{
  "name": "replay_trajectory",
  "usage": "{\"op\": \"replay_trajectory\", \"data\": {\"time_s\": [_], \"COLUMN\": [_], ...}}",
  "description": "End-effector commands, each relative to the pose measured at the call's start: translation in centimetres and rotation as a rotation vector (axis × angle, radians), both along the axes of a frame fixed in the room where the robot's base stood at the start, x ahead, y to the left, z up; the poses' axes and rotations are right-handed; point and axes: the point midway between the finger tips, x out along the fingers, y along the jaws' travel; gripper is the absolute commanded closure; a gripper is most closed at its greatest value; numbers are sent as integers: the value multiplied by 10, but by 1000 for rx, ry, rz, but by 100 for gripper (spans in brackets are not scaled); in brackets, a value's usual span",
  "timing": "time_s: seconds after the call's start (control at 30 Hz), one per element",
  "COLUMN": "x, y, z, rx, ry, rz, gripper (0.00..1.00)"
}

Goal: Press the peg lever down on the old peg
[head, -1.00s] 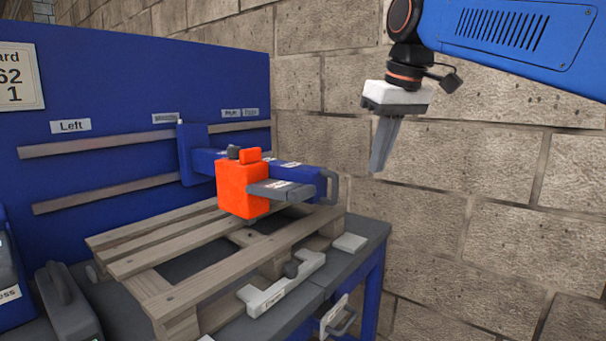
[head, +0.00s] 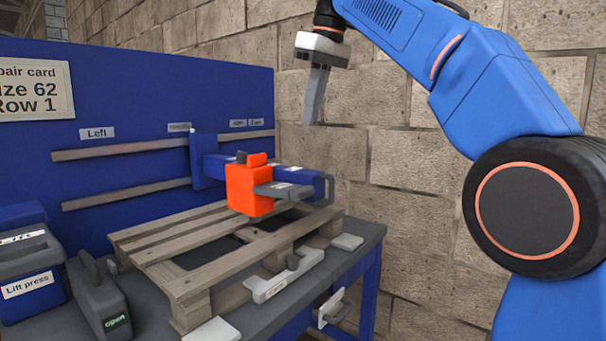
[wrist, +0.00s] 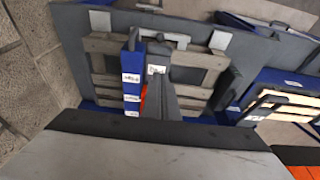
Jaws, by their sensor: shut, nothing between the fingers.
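My gripper (head: 314,96) is shut and empty, pointing down in front of the brick wall, above and to the right of the orange block. An orange block (head: 248,190) sits on a blue arm (head: 213,168) over the wooden pallet (head: 165,232). A grey lever-like bar (head: 284,190) sticks out from the block to the right, roughly level. I cannot tell whether this is the peg lever, and I cannot make out the old peg. The wrist view shows my shut fingers (wrist: 160,95) in front of the pallet (wrist: 195,92), with a blue arm (wrist: 132,85) beside them.
The pallet rests on a grey bench (head: 355,250). A grey handled unit (head: 100,298) and a blue unit labelled "Lift press" (head: 30,285) stand left. A blue panel (head: 130,95) rises behind.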

Motion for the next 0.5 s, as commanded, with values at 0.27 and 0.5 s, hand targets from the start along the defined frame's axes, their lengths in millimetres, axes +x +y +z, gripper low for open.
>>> {"op": "replay_trajectory", "data": {"time_s": [0.27,0.5], "x": [0,1], "y": [0,2], "z": [0,-8], "rx": [0,-1], "ry": [1,3], "rz": [1,1], "gripper": [100,100]}}
